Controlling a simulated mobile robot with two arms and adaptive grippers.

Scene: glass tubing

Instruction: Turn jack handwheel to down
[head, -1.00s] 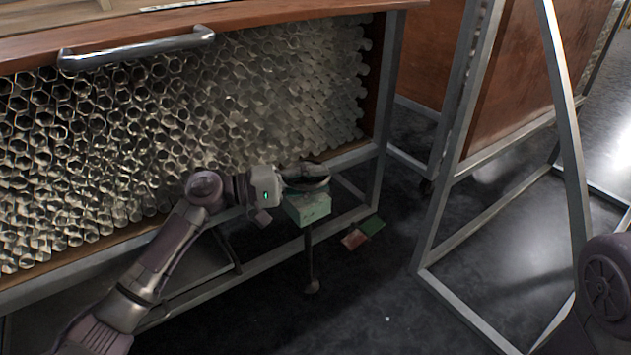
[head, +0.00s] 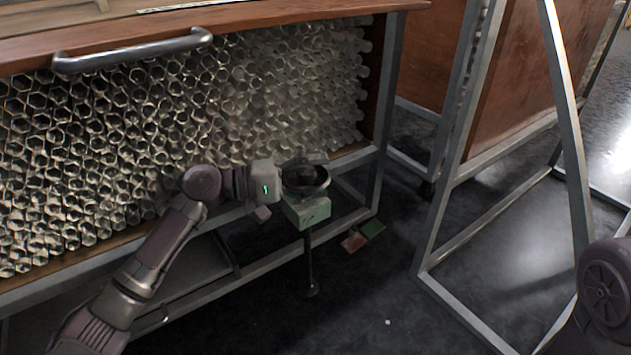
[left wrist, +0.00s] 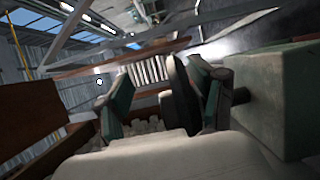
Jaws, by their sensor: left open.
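The jack shows in the head view as a pale green box (head: 306,213) on a thin dark post, in front of the lower right part of the tube rack. A dark round handwheel (head: 313,190) sits at the top of the box, partly hidden by my left gripper (head: 298,172). In the left wrist view the dark wheel (left wrist: 180,95) stands between the two teal fingers of my left gripper (left wrist: 168,92), which are apart. The wheel is close to the right finger; I cannot tell whether they touch. The jack box (left wrist: 288,100) is at right there. My right gripper is out of view.
A wood-framed rack of hexagonal glass tubes (head: 130,120) with a metal handle (head: 135,50) fills the left. A red card (head: 354,242) and a green card (head: 373,230) are near the jack. A metal frame (head: 425,265) stands at right, with dark open floor between.

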